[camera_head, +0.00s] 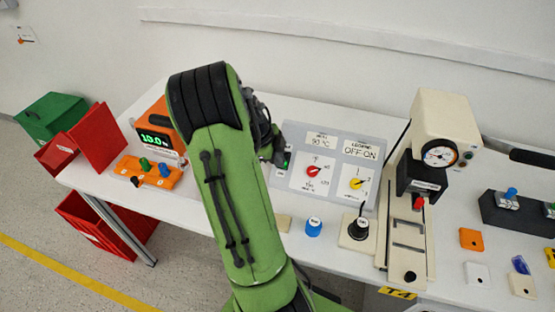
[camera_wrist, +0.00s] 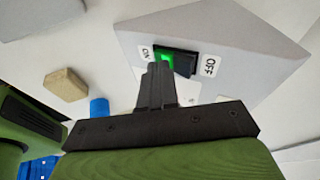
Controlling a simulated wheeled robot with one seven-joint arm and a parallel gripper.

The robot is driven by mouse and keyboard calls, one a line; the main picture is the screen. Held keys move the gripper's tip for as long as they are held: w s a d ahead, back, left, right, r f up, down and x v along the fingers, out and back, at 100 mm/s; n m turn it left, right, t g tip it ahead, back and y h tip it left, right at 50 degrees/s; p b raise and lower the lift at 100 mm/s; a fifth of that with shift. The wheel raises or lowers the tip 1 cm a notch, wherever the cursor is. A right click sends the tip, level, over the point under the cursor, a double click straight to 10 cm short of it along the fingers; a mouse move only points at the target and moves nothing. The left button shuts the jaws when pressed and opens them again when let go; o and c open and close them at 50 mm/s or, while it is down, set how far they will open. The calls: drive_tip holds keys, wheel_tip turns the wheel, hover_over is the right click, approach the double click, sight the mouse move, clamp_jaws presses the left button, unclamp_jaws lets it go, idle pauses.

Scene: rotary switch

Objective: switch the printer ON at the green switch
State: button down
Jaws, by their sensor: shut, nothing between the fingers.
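The green switch (camera_wrist: 168,57) is a rocker in a black housing (camera_wrist: 185,63) on a grey panel (camera_wrist: 225,35). In the head view the green part (camera_head: 287,158) shows at the panel's left, partly hidden by my arm. My gripper (camera_wrist: 159,72) is shut and empty, its tips at the green ON end; I cannot tell whether they touch. In the head view my gripper (camera_head: 277,158) is mostly hidden behind my wrist.
The panel also bears a red knob (camera_head: 313,171) and a yellow knob (camera_head: 357,183). A blue knob (camera_head: 313,226) and a black knob (camera_head: 359,228) stand in front of it. A beige press (camera_head: 443,118) stands right. An orange box (camera_head: 158,122) stands left.

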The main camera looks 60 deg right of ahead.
drive_tip(key=shift+r+p, duration=0.3)
drive_tip(key=shift+r, duration=0.4)
drive_tip(key=p+v, duration=0.4)
drive_tip(key=v, duration=1.1)
drive_tip(key=shift+r, duration=0.35)
